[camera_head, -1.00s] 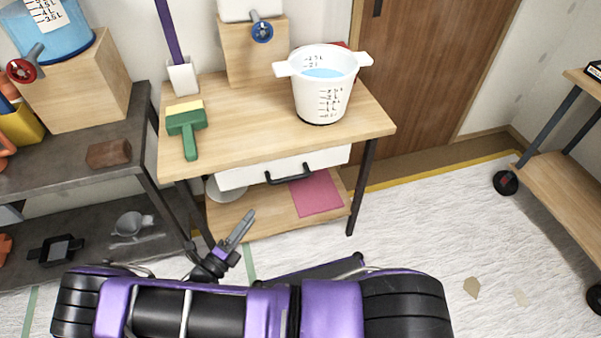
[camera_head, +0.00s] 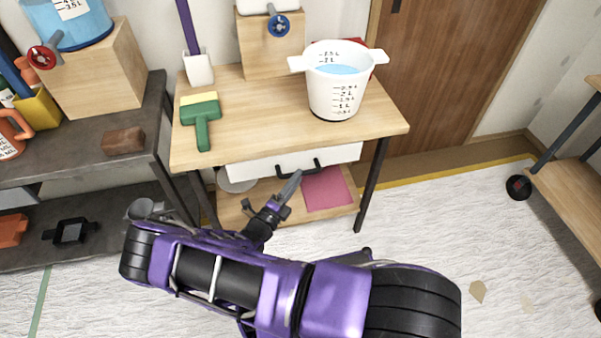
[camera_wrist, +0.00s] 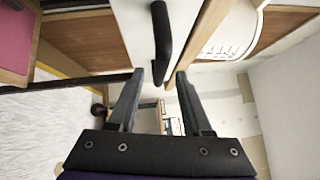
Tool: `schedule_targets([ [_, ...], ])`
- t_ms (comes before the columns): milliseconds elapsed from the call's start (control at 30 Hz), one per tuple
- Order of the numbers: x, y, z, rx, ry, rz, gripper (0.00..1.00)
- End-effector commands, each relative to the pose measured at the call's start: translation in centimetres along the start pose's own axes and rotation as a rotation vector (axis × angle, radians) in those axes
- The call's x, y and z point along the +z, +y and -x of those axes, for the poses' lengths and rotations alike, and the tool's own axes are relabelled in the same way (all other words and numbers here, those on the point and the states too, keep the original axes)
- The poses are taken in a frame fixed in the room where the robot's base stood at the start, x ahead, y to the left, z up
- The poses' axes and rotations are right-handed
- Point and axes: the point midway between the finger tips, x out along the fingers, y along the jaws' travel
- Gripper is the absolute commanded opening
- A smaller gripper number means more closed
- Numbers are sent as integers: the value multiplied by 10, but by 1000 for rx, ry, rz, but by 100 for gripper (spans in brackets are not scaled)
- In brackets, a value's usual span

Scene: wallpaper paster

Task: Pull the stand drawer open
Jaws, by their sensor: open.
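The stand (camera_head: 262,137) is a wooden table with dark metal legs. Its white drawer (camera_head: 243,173) sits under the top and has a black bar handle (camera_head: 300,168). In the wrist view the drawer front (camera_wrist: 134,28) and the handle (camera_wrist: 161,30) show at the top, just beyond my fingertips. My gripper (camera_head: 296,178) is in front of the drawer, close to the handle. In the wrist view my gripper (camera_wrist: 160,75) is open, with nothing between its fingers. I cannot tell from the head view whether the fingers touch the handle.
A pink sheet (camera_head: 326,187) lies on the lower shelf. A dark workbench (camera_head: 95,125) is at the left.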

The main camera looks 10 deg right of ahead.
Motion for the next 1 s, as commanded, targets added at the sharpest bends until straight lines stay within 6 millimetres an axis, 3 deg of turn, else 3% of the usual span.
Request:
schedule_targets([
  [200,0,0,-26,-1,0,0,50],
  [567,0,0,-31,1,0,-1,50],
  [833,0,0,-31,0,0,-1,3],
  [1000,0,0,-31,0,0,-1,0],
])
